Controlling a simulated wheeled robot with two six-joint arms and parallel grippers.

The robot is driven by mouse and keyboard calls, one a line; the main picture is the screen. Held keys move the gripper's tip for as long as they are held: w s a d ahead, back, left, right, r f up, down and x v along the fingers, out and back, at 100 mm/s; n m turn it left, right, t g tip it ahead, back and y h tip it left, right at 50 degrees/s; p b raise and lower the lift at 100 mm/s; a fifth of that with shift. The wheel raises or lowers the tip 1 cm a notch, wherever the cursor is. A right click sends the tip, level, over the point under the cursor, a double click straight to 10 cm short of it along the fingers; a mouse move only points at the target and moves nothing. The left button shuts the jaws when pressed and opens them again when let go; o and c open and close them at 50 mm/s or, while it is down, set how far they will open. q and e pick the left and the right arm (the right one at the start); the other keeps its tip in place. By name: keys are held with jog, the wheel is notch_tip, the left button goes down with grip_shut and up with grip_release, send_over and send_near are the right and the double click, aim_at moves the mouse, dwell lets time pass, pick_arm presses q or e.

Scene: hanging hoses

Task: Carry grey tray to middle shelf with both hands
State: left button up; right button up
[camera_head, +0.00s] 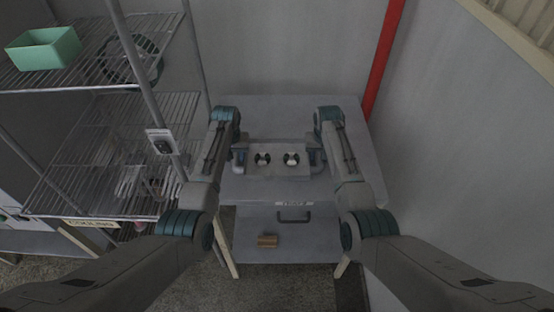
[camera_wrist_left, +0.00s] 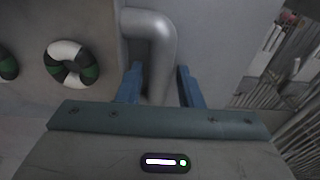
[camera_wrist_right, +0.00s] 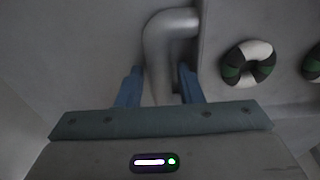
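The grey tray (camera_head: 278,172) sits on the grey table top, with two dark-and-white rings on it. The rings show green patches in the left wrist view (camera_wrist_left: 73,64) and right wrist view (camera_wrist_right: 248,63). My left gripper (camera_head: 240,158) is at the tray's left end; its blue fingers (camera_wrist_left: 160,85) stand apart on both sides of the grey tubular handle (camera_wrist_left: 152,28). My right gripper (camera_head: 316,158) is at the right end, its fingers (camera_wrist_right: 160,85) likewise around the other handle (camera_wrist_right: 170,22). A narrow gap shows beside each handle. The handles' lower ends are hidden.
A wire shelf rack stands at the left, with a green bin (camera_head: 44,49) on its upper shelf and items on the middle shelf (camera_head: 75,188). A red pipe (camera_head: 384,60) and wall bound the right.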

pick_arm(q)
grip_shut()
pick_arm(e)
grip_shut()
pick_arm(q)
jog(key=shift+r, duration=0.15)
pick_arm(e)
jog(key=shift+r, duration=0.1)
